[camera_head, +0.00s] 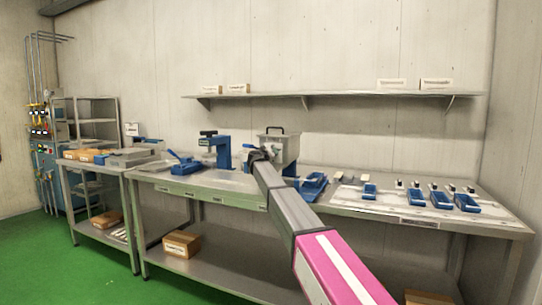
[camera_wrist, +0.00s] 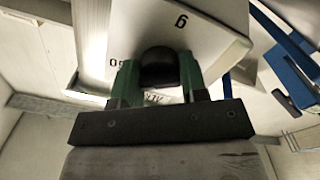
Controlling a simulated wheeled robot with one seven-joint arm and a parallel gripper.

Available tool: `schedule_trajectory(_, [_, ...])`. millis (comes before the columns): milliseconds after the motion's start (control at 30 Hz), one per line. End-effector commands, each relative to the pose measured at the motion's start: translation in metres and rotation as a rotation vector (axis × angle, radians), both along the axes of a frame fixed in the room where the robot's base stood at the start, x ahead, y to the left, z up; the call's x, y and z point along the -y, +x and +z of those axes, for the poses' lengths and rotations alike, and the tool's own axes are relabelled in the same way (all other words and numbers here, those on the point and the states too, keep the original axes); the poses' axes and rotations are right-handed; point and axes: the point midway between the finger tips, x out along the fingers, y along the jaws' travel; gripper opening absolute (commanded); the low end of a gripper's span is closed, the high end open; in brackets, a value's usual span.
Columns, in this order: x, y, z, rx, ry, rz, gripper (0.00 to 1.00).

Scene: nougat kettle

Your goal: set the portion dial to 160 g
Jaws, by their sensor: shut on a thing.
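The portion dial (camera_wrist: 160,66) is a dark round knob on the pale face of the machine (camera_wrist: 205,25) in the wrist view. My gripper (camera_wrist: 158,82) is shut on the dial, with one green finger on each side of it. Parts of markings show on the face near the dial, but I cannot read the setting. In the head view the machine (camera_head: 285,147) is a grey box with a black handle on its lid, on the bench. My gripper (camera_head: 257,154) is at its front left, and my arm hides the dial there.
A blue press-like device (camera_head: 220,150) stands left of the machine. Blue trays (camera_head: 313,184) lie right of it, with more trays (camera_head: 467,203) along the right bench. A wall shelf (camera_head: 350,95) with white boxes runs above. A metal rack (camera_head: 95,125) stands at far left.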

Motion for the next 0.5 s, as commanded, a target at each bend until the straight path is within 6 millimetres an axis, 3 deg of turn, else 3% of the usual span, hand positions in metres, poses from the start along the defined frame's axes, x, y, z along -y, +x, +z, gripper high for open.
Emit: schedule_trajectory(500, [-0.0001, -0.0007, -0.0008, 0.024, 0.071, 0.000, 0.16])
